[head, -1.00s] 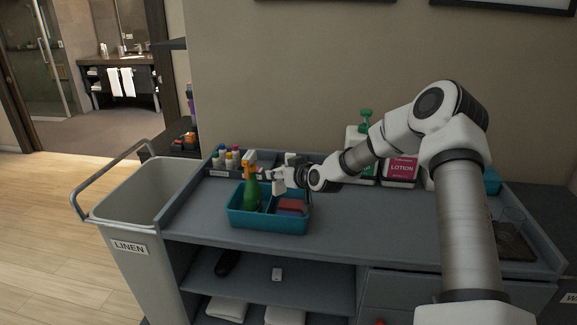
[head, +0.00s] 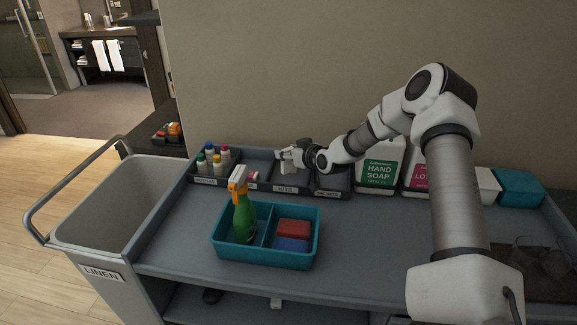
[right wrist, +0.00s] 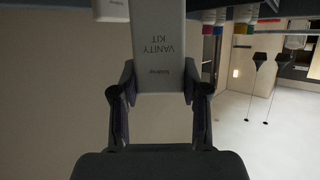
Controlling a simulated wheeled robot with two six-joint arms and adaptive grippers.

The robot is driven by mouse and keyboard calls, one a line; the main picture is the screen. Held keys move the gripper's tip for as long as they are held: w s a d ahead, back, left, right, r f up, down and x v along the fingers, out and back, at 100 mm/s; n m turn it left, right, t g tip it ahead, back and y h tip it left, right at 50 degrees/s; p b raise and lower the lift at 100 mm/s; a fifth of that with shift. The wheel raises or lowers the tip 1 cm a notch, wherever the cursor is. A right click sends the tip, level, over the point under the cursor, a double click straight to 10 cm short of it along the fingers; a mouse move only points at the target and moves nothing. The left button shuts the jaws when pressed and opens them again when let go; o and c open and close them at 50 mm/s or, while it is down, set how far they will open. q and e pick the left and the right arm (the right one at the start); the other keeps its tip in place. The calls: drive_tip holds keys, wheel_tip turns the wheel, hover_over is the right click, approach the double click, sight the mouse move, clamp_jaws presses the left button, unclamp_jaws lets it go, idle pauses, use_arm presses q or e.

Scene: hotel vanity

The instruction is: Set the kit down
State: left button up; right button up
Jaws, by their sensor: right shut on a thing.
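My right gripper (right wrist: 160,105) is shut on a pale box printed "VANITY KIT" (right wrist: 160,50), which sits between its two fingers in the right wrist view. In the head view this gripper (head: 284,155) is over the back organizer tray (head: 262,187), above the compartment labelled "KITS" (head: 285,189). The held kit is small and hard to separate from the gripper there, and I cannot tell whether it touches the tray. Another pale box (right wrist: 111,10) shows at the top of the right wrist view. My left gripper is not in view.
A teal caddy (head: 264,262) with a green spray bottle (head: 244,215) and red and blue items stands in front of the organizer. Small bottles (head: 214,160) fill its left compartment. A hand soap jug (head: 379,170) stands to the right.

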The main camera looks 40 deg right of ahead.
sight(290, 166)
drive_tip(key=f, duration=0.5)
drive_tip(key=shift+w+d+f, duration=0.35)
drive_tip(key=shift+s+a+r, duration=0.15)
drive_tip(key=shift+s+r, duration=0.05)
drive_tip(key=shift+r, duration=0.05)
drive_tip(key=shift+f, duration=0.3)
drive_tip(key=o, duration=0.8)
drive_tip(key=shift+w, duration=0.15)
drive_tip(key=shift+c, duration=0.2)
